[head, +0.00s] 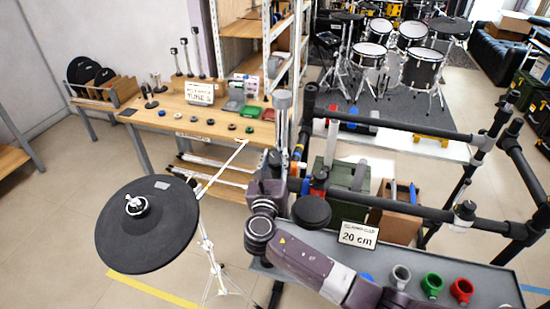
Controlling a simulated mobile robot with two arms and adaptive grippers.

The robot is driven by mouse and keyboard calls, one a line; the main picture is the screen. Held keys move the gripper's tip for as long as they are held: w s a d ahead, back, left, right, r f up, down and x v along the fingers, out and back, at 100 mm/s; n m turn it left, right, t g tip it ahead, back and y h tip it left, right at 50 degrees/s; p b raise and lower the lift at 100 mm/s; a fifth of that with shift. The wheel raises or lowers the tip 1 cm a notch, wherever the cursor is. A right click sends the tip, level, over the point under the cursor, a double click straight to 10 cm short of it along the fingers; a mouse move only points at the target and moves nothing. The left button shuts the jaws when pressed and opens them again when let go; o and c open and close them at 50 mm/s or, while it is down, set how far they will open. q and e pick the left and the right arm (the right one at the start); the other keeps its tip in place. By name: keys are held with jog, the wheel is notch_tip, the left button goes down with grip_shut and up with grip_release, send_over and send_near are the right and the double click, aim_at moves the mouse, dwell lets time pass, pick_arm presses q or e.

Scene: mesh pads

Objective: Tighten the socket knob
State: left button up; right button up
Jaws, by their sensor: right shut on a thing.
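My right gripper (272,163) reaches up from the lower right to the left end of the black pipe rack (395,126). It is shut at the foot of an upright metal rod with a grey cylinder (283,99) on top, where the socket knob would sit. The knob itself is mostly hidden by my fingers and wrist, so its turn and fit cannot be told. My left gripper is not in view.
A black cymbal pad (148,223) on a stand is close at left. A grey tray (490,283) holds grey, green and red fittings near a "20 cm" sign (358,235). A wooden bench (200,116) with small parts stands behind. A drum kit (405,50) is farther back.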

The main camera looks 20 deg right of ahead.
jog(key=shift+c, duration=0.7)
jog(key=m+h+b, duration=0.1)
jog(key=m+g+h+b, duration=0.1)
jog(key=m, duration=0.1)
jog(key=shift+a+f, duration=0.1)
jog(key=shift+f, duration=0.1)
jog(key=m+g+h+b, duration=0.2)
jog(key=m+b, duration=0.1)
jog(key=m, duration=0.1)
jog(key=shift+m+h, duration=0.3)
jog(key=shift+r+m+g+h+b, duration=0.15)
jog(key=shift+m+g+h+b, duration=0.25)
jog(key=shift+m+g, duration=0.2)
jog(key=o, duration=1.2)
jog(key=shift+r, duration=0.1)
jog(key=shift+c, duration=0.2)
